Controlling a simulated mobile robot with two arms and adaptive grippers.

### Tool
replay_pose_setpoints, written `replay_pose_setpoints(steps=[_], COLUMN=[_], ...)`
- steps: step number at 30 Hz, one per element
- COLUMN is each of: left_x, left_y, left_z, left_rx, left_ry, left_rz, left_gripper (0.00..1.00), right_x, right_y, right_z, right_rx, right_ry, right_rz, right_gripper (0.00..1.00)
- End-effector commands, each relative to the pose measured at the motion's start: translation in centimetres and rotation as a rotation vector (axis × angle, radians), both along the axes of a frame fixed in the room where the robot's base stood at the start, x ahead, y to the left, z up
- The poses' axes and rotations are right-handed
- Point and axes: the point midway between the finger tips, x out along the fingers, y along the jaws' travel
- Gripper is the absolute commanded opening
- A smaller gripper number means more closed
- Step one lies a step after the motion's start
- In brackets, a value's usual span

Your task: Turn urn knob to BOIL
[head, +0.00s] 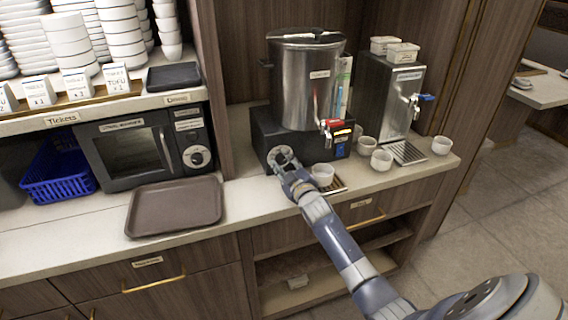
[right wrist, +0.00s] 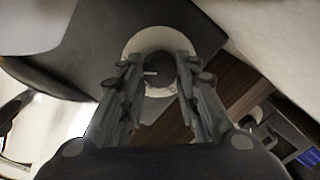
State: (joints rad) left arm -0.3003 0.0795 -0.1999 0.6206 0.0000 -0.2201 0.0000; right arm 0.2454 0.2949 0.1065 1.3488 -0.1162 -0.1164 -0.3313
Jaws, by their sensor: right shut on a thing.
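The urn (head: 306,85) is a tall steel cylinder on a dark base (head: 262,128), standing on the counter at the centre of the head view. Its knob, on a pale round dial at the left of the base's front, shows in the right wrist view (right wrist: 158,78) as a dark disc with a light pointer line. My right gripper (head: 282,162) reaches the dial, and in the right wrist view its two fingers (right wrist: 158,92) stand on either side of the knob, shut on it. The dial's lettering is not readable. My left gripper is not in view.
A brown tray (head: 174,206) lies on the counter to the left, before the microwave (head: 130,150). A blue basket (head: 58,172) is further left.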

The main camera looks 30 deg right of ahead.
Motion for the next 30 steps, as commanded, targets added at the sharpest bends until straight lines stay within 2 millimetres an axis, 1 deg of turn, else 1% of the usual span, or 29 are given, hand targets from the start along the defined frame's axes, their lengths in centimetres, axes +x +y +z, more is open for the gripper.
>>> replay_pose_setpoints(steps=[7,8,9,10,11,20,23,26,30], left_x=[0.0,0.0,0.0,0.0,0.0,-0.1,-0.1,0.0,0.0], left_y=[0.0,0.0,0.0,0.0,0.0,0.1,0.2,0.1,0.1], left_z=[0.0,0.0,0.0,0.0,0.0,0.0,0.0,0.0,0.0], left_rx=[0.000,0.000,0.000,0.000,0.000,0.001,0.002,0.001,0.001], left_ry=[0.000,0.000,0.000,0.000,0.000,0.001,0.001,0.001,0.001], left_rz=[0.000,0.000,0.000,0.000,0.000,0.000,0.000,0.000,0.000], left_gripper=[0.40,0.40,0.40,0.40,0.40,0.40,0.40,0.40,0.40], right_x=[0.0,0.0,0.0,0.0,0.0,0.0,-0.3,-1.2,-3.4], right_y=[0.0,0.0,0.0,0.0,0.0,0.0,0.1,0.3,0.7], right_z=[0.0,0.0,0.0,0.0,0.0,0.0,-0.1,-0.1,0.0], right_rx=[0.003,0.003,0.003,0.003,0.002,0.001,0.000,0.000,-0.001], right_ry=[-0.001,-0.001,-0.001,-0.001,0.000,0.000,0.001,0.002,0.002], right_rz=[0.000,0.000,0.000,0.000,0.000,0.000,0.000,-0.001,0.000], right_gripper=[0.06,0.32,0.41,0.48,0.50,0.50,0.50,0.50,0.50])
